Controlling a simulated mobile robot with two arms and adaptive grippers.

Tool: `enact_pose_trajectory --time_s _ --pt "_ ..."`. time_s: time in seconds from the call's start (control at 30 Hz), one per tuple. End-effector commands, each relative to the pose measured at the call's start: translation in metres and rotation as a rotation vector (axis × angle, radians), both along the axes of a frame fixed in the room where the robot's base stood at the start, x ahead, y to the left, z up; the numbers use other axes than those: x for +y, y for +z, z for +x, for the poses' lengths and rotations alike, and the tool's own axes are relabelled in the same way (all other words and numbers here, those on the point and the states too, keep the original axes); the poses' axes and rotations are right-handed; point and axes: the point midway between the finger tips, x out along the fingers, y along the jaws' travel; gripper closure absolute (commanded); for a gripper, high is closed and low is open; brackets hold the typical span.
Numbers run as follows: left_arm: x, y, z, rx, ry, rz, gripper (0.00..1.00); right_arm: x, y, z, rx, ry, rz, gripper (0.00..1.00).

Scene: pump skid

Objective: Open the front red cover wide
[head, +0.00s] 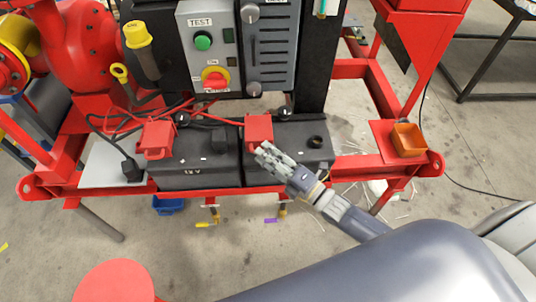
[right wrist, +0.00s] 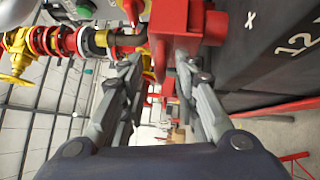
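Two red covers show in the head view on the dark batteries. The left cover (head: 157,138) sits on the left battery (head: 195,172). The right cover (head: 259,127) sits at the back of the right battery (head: 285,173); I cannot tell how far it is open. My right gripper (head: 265,152) reaches in from the lower right, its fingertips just below the right cover. In the right wrist view its fingers (right wrist: 158,72) are apart, with red cover material (right wrist: 172,28) close to the right finger. Contact is unclear. My left gripper is not in view.
A control box (head: 210,48) with a green button and red knob stands behind the batteries. Cables run around the left cover. A red frame rail (head: 375,163) borders the batteries. The floor in front is mostly clear.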

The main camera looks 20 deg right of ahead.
Motion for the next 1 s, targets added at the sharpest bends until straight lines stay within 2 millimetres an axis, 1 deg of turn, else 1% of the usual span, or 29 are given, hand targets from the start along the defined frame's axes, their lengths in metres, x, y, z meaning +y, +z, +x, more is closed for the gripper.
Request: enact_pose_trajectory --time_s 0.17,0.2,0.3,0.53,0.67,0.77,0.87,1.0 --pt "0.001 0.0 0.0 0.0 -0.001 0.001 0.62 0.0 0.0 0.0 0.001 0.0 0.0 0.71" --pt "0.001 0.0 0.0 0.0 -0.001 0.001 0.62 0.0 0.0 0.0 0.0 0.0 0.001 0.8" --pt "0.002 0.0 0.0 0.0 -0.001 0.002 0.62 0.0 0.0 0.0 0.0 0.0 0.001 1.0" --pt "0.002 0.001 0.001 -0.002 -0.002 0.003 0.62 0.0 0.001 0.0 0.0 0.0 0.0 1.0" --pt "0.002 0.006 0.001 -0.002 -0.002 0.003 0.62 0.0 0.005 0.0 0.011 0.0 0.003 1.0" --pt "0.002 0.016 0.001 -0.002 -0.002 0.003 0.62 0.0 0.011 0.001 0.031 0.0 0.008 1.0" --pt "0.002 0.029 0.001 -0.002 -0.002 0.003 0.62 -0.001 0.02 0.003 0.066 -0.001 0.017 1.0" --pt "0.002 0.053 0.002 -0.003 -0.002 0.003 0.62 -0.002 0.035 0.007 0.139 0.001 0.037 1.0"
